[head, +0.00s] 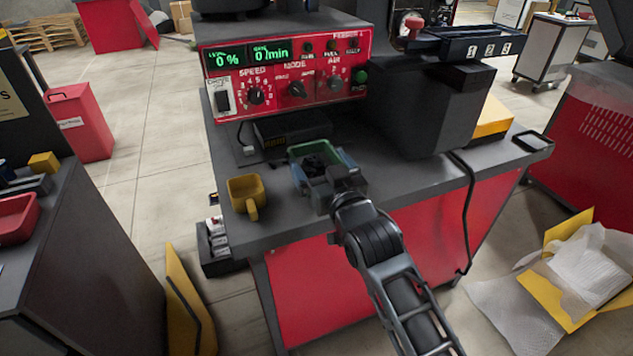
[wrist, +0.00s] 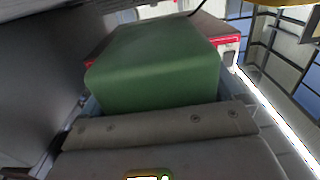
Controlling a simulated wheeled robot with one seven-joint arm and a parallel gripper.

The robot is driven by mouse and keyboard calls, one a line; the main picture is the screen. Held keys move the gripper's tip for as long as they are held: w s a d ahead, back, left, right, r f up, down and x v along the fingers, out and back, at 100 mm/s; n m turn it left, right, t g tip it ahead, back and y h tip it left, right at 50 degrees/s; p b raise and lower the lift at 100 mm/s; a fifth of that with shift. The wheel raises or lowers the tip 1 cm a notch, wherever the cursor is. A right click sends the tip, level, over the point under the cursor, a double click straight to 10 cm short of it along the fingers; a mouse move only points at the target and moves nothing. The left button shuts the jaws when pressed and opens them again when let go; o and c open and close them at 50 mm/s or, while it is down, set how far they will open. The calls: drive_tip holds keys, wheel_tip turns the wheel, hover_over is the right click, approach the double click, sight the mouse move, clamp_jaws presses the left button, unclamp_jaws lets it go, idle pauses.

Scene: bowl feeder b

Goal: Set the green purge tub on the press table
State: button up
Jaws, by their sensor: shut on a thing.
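The green purge tub (head: 300,152) is over the front part of the grey-topped press table (head: 285,228), with dark contents or a dark interior showing from above. In the wrist view the tub's green wall (wrist: 160,65) fills the middle, close in front of the gripper. My gripper (head: 328,172) is shut on the tub and reaches in from the front right. The wrist view shows a bluish-grey finger edge on either side of the tub. The gripper hides part of the tub, and I cannot tell whether its base touches the tabletop.
A yellow mug (head: 246,194) stands left of the tub near the table edge. Behind are a small black box (head: 290,129) and the red control panel (head: 285,77). A black machine block (head: 432,110) stands to the right. Some bare tabletop lies right of the gripper.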

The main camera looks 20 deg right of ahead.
drive_tip(key=shift+w+a+f, duration=0.3)
drive_tip(key=shift+w+f, duration=0.05)
drive_tip(key=shift+w, duration=0.05)
drive_tip(key=shift+f, duration=1.9)
drive_tip(key=shift+f+b, duration=0.15)
drive_tip(key=shift+b, duration=0.25)
drive_tip(key=o, duration=0.9)
drive_tip(key=shift+c, duration=0.2)
drive_tip(key=s, duration=1.2)
